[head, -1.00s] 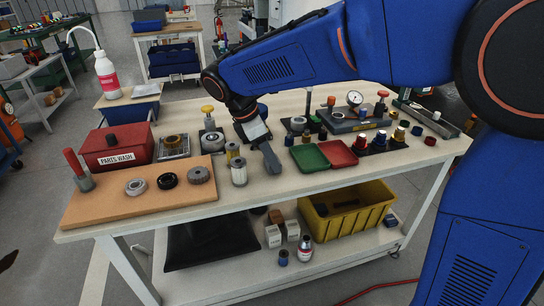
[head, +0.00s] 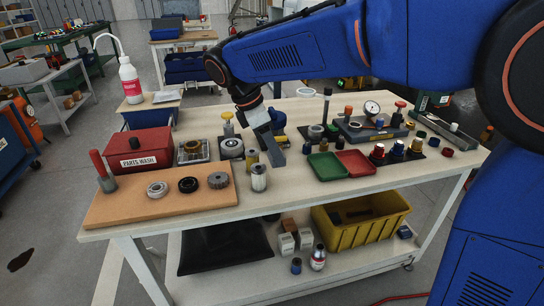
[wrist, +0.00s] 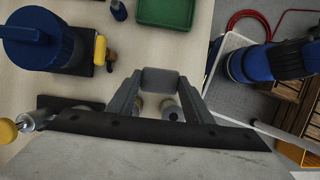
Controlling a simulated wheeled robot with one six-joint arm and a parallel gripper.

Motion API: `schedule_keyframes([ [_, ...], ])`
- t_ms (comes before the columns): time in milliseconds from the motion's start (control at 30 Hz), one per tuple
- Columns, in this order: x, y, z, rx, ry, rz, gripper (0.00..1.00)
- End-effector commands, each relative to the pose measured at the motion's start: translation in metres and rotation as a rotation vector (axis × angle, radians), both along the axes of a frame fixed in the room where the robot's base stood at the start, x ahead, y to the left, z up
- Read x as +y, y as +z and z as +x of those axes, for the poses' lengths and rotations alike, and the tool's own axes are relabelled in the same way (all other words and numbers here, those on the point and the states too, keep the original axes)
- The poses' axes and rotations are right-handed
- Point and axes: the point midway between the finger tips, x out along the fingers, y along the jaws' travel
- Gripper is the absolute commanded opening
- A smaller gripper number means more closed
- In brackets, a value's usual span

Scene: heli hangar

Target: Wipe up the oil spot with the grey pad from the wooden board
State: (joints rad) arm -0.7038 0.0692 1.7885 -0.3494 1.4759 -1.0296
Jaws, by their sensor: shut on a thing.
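My gripper (head: 273,146) hangs over the middle of the workbench, pointing down, behind and to the right of two small metal cylinders. In the wrist view its two fingers are shut on a small grey block, the grey pad (wrist: 160,79). The wooden board (head: 115,212) lies on the left front of the bench. It bears a red-handled tool (head: 101,174) and three ring-shaped parts. A dark oil spot (head: 19,261) lies on the grey floor at the lower left, apart from the bench.
A red parts-wash box (head: 140,151), green tray (head: 326,167) and red tray (head: 355,163) stand on the workbench (head: 320,192). A yellow bin (head: 370,232) sits on its lower shelf. A blue cabinet (head: 10,150) stands at the far left. Floor around the spot is clear.

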Motion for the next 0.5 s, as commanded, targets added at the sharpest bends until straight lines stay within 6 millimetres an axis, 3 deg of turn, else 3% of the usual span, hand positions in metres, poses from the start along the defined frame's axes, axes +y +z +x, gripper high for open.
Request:
schedule_keyframes([
  [233,-0.005,0.022,-0.003,-0.001,-0.005,0.000,0.25],
  [500,-0.006,0.027,-0.004,0.000,-0.007,0.000,0.25],
])
